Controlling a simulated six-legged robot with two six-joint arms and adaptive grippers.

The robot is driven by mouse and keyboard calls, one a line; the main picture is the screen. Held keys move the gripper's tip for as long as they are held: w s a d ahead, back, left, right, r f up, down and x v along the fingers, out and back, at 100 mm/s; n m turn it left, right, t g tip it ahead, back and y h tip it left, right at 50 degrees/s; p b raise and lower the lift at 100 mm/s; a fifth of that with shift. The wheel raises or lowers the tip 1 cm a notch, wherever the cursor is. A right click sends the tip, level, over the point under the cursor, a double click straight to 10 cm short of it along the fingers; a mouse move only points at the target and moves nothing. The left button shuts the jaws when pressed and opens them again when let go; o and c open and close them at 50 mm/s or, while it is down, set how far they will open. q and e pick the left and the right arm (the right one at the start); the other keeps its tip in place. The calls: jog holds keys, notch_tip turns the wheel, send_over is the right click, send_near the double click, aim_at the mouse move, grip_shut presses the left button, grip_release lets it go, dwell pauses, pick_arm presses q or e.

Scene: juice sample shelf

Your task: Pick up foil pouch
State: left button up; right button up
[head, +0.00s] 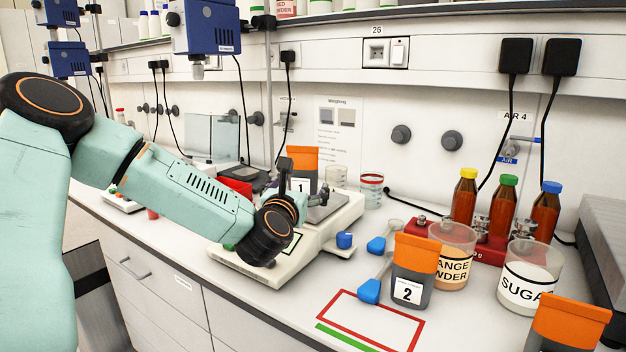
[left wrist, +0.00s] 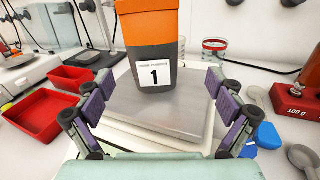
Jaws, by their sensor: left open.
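A foil pouch (head: 303,163) labelled 1, grey with an orange top, stands upright behind my left gripper in the head view. In the left wrist view this pouch (left wrist: 152,42) stands on the metal pan of the balance (left wrist: 155,112); its top is cut off by the frame. My left gripper (left wrist: 158,88) is open and empty, its fingers spread on either side, short of the pouch. In the head view my left gripper (head: 288,187) partly hides the pouch and balance. A second pouch (head: 411,272) labelled 2 and a third pouch (head: 566,328) stand on the bench. My right gripper is out of view.
A beaker of orange powder (head: 453,256) and a sugar beaker (head: 529,279) stand at the right, near several brown bottles (head: 502,212). Blue-handled scoops (head: 372,290) lie beside pouch 2. Red trays (left wrist: 45,115) are left of the balance. A red-outlined bench area (head: 370,325) is clear.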

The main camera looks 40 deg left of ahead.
aim_at(300, 178)
pick_arm(q)
jog(key=shift+s+n, duration=0.1)
jog(key=shift+n, duration=0.2)
jog(key=shift+a, duration=0.35)
jog(key=shift+w+a+f, duration=0.2)
jog(key=shift+w+a, duration=0.25)
jog(key=shift+a, duration=0.25)
jog(key=shift+w, duration=0.35)
jog(key=b+x, duration=0.1)
jog(key=x, duration=0.4)
jog(key=shift+w+a, duration=0.2)
jog(key=shift+w+d, duration=0.1)
jog(key=shift+w, duration=0.05)
jog(key=shift+d+r, duration=0.1)
jog(key=shift+r, duration=0.05)
